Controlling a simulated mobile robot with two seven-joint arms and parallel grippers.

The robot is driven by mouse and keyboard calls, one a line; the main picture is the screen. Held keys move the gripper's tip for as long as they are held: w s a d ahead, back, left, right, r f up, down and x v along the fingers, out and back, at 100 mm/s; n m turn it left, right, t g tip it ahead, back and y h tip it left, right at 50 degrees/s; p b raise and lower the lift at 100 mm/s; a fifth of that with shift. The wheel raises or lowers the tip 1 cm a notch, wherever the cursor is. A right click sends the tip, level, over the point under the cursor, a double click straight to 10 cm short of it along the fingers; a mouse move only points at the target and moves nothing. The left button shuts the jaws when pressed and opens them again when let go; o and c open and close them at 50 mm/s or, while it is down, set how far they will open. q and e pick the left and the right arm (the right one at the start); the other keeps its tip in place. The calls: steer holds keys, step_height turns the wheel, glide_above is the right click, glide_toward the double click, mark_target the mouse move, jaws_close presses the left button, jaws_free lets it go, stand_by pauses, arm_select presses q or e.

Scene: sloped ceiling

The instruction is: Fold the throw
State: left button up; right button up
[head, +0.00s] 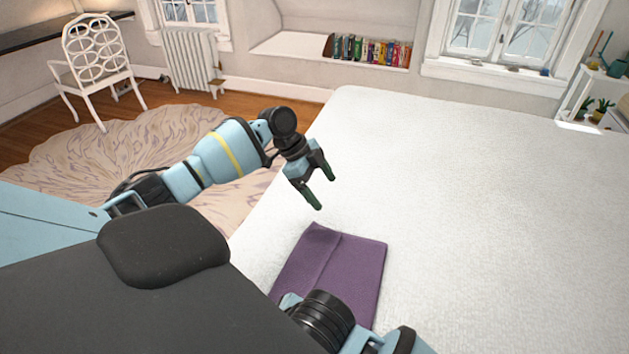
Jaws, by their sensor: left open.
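The purple throw (355,262) lies flat on the white bed (480,190), near its left edge. It looks like a compact rectangle with a folded flap along its left side. My left gripper (322,190) is open and empty, above the bed just beyond the throw's far edge, and apart from it. My right arm covers the near part of the throw at the bottom of the head view. The right gripper's fingers do not show.
The bed is bare beyond and to the right of the throw. A round patterned rug (75,165), a white chair (95,55) and a radiator (190,65) are at the left. Books (370,50) stand in a wall niche. A plant shelf (590,95) is at the right.

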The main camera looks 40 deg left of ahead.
arm_select(q)
step_height(320, 180, up, 17)
steer(key=w+t+p, duration=0.1)
steer(key=t+p, duration=0.1)
steer(key=p, duration=0.3)
steer(key=shift+r+m, duration=0.15)
steer(key=shift+m, duration=0.15)
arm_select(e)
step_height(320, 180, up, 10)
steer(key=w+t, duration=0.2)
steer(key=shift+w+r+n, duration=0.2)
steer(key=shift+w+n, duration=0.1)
arm_select(q)
steer(key=shift+w, duration=0.15)
